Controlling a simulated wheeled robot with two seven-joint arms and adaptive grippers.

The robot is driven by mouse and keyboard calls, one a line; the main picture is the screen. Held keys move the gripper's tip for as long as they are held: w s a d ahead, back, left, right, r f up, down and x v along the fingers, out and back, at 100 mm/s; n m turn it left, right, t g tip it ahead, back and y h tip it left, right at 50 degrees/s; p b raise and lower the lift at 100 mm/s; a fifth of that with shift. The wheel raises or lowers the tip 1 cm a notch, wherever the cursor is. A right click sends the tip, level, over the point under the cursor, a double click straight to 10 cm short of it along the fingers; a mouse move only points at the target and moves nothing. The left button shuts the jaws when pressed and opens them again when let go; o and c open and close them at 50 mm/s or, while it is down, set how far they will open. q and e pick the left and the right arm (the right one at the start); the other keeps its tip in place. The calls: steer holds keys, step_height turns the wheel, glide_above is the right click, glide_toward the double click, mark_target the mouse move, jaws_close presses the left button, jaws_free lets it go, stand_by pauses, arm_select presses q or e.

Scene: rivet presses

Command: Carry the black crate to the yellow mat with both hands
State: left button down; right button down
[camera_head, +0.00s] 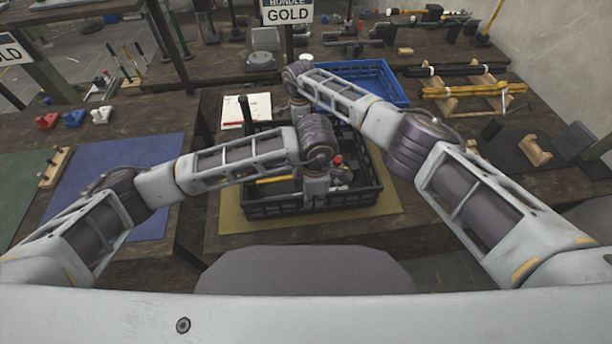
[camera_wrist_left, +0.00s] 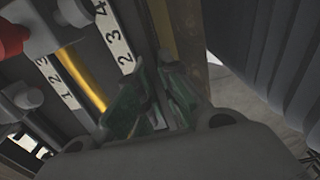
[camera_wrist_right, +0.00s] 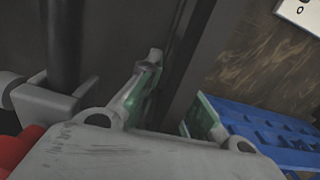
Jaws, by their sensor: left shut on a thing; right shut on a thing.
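The black crate (camera_head: 350,198) is over the yellow mat (camera_head: 396,203) in the head view, with mat showing on its left, right and near sides. I cannot tell whether its base touches the mat. My left gripper (camera_head: 316,200) is shut on the crate's near wall; its green-padded fingers (camera_wrist_left: 158,100) also show in the left wrist view. My right gripper (camera_head: 299,112) is at the crate's far side, its tips partly hidden by the arms. In the right wrist view its fingers (camera_wrist_right: 175,100) are shut on the dark crate wall.
The crate holds a yellow bar and red-topped parts. A blue crate (camera_head: 365,82) stands just behind. A white sheet (camera_head: 247,110) lies back left. A blue mat (camera_head: 118,190) is to the left, with a wooden rack (camera_head: 54,167) beside it. Wooden stands with rods (camera_head: 470,90) are back right.

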arm_select(q)
steer(key=shift+w+f+b, duration=0.1)
steer(key=shift+f+b, duration=0.5)
arm_select(e)
steer(key=shift+f, duration=0.6)
arm_select(q)
steer(key=c, duration=2)
jaws_free()
steer(key=shift+c, duration=0.2)
arm_select(e)
steer(key=c, duration=2)
jaws_free()
steer(key=shift+f, duration=0.1)
steer(key=shift+c, duration=0.2)
arm_select(q)
steer(key=o, duration=0.4)
arm_select(e)
steer(key=o, duration=0.4)
steer(key=shift+s, duration=0.1)
arm_select(q)
steer(key=shift+r, duration=0.1)
steer(key=shift+r, duration=5.9)
arm_select(e)
steer(key=shift+r, duration=6.05)
